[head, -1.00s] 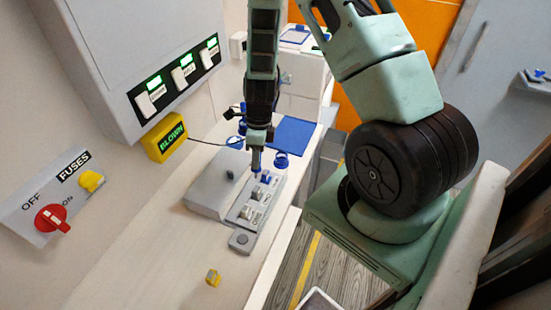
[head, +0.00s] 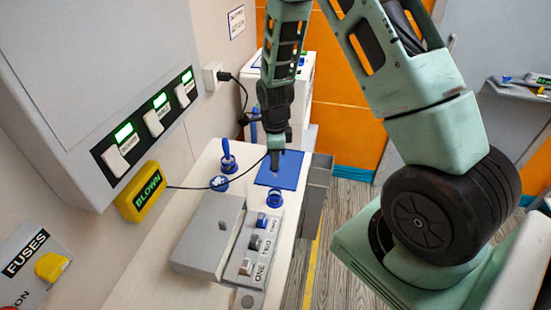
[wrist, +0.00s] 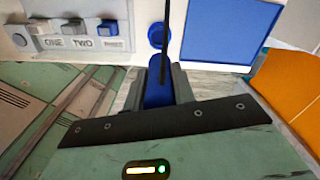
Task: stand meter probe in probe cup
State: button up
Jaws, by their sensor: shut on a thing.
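My gripper (head: 277,152) is above the blue mat at the far end of the counter. In the wrist view its fingers (wrist: 160,85) are shut on the blue meter probe (wrist: 157,93). A thin black lead runs from the yellow meter (head: 140,192), which reads BLOWN, to the gripper. A blue round cup (head: 275,199), apparently empty, stands between the mat and the fuse block; it also shows in the wrist view (wrist: 156,33), beyond the fingers. The probe's tip is hard to make out.
The grey fuse block (head: 257,243) has several fuse slots beside a grey lid. The blue mat (head: 291,166) looks clear. A wall cabinet (head: 90,80) overhangs the left side.

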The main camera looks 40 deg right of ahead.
jog(key=shift+f, duration=0.1)
jog(key=shift+f+b, duration=3.95)
jog(key=shift+f, duration=1.65)
jog(key=shift+f, duration=0.3)
jog(key=o, duration=1.1)
jog(key=shift+c, duration=0.2)
